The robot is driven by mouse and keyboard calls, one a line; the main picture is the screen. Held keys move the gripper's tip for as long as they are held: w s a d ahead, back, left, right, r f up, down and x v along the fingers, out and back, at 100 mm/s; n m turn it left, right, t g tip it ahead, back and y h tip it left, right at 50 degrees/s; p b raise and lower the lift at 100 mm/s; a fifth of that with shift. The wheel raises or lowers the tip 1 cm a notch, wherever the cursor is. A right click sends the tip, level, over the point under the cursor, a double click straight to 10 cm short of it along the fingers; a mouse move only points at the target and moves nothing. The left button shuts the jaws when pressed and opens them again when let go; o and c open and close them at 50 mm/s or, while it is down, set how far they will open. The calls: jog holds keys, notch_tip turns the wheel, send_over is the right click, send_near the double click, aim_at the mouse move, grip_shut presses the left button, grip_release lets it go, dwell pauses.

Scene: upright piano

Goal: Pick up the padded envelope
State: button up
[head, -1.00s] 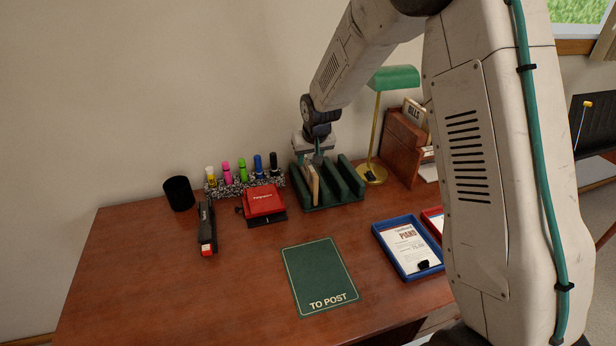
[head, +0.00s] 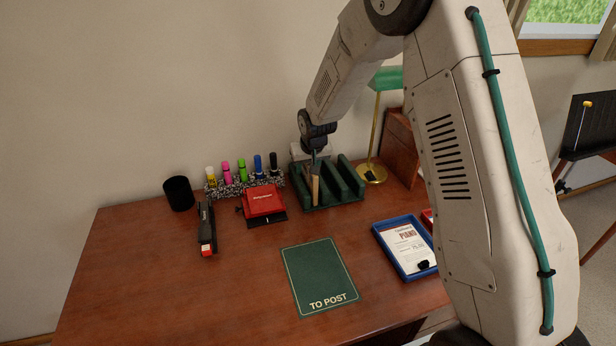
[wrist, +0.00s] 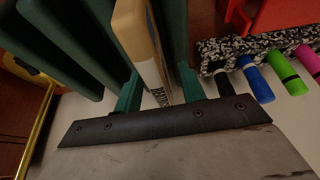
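The padded envelope (head: 316,189) is a thin tan piece standing on edge in a slot of the green rack (head: 345,186). In the wrist view the envelope (wrist: 133,32) shows a tan edge and a white face with dark print. My gripper (head: 315,161) is at the envelope's upper part. In the wrist view my gripper (wrist: 160,88) has its two green fingers on either side of the envelope, with gaps visible, so it is open. The envelope's lower part is hidden in the rack.
A green TO POST mat (head: 320,278) lies clear on the desk (head: 180,290). A lamp (head: 375,135) and blue tray (head: 408,248) are to the right.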

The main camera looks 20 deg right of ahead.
jog(key=shift+c, duration=0.3)
grip_shut()
